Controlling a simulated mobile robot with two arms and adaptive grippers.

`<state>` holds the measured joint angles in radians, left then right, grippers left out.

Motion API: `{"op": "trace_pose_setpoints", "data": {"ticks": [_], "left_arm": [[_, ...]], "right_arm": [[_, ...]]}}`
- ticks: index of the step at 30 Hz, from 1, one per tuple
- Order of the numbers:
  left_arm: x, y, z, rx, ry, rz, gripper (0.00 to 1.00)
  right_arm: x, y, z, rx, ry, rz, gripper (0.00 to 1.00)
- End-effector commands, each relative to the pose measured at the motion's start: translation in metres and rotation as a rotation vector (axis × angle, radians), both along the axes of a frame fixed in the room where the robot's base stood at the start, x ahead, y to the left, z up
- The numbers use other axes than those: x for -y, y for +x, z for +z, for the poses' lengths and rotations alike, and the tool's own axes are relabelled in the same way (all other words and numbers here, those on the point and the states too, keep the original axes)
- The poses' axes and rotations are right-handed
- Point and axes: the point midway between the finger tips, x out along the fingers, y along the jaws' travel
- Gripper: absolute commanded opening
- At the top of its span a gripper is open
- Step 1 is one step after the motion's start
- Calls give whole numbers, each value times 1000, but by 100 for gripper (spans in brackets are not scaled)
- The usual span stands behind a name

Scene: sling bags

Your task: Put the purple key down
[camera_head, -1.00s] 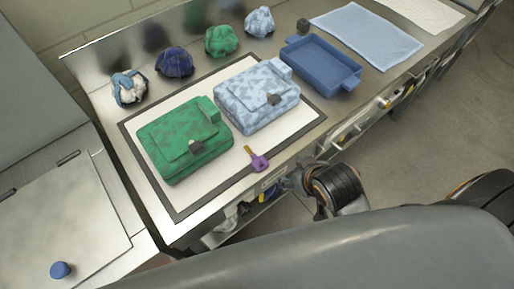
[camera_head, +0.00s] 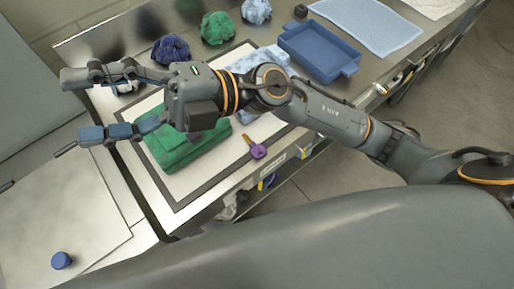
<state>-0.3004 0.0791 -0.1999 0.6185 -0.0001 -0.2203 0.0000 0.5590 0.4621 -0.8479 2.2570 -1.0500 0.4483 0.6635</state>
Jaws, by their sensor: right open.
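The purple key (camera_head: 257,150) lies on the front edge of the black-bordered white mat (camera_head: 200,189), its purple head toward the front of the counter. My right gripper (camera_head: 70,108) is open and empty, its fingers spread to the left, above the left end of the mat and well away from the key. My right arm reaches across from the right and hides parts of the green bag (camera_head: 180,150) and the light blue bag (camera_head: 262,60). My left gripper is not in view.
Crumpled cloths in dark blue (camera_head: 170,50), green (camera_head: 217,28) and light blue (camera_head: 256,11) lie along the back. A blue tray (camera_head: 350,65) and a flat light blue cloth (camera_head: 368,24) are at right. A blue knob (camera_head: 61,260) stands at lower left.

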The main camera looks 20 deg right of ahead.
Motion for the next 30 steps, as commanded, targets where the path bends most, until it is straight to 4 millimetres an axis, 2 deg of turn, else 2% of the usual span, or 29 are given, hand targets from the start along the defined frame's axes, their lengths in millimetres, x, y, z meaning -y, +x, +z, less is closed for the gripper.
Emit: {"op": "trace_pose_setpoints", "data": {"ticks": [1,3,5,6,8,9,11,12,15,18,21,26,30], "left_arm": [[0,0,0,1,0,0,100],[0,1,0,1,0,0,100],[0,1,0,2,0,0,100],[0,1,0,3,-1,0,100],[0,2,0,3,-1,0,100],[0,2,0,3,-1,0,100],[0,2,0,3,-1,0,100],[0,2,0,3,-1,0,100],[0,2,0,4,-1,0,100],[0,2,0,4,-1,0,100],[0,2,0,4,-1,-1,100],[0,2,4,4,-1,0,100],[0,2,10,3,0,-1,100]], "right_arm": [[-6,-15,-20,94,-121,74,64],[-8,-29,-56,202,-302,165,64],[-2,-35,-90,287,-470,229,64],[6,-34,-112,335,-589,263,64],[24,-26,-145,401,-777,300,64],[40,-17,-165,438,-906,315,64],[68,0,-189,480,-1101,323,64],[89,13,-201,502,-1226,318,64],[139,45,-218,527,-1504,284,64],[179,68,-220,530,-1706,238,64],[204,82,-218,523,-1823,204,64],[215,86,-228,513,-1876,193,64],[215,85,-254,512,-1873,196,64]]}}
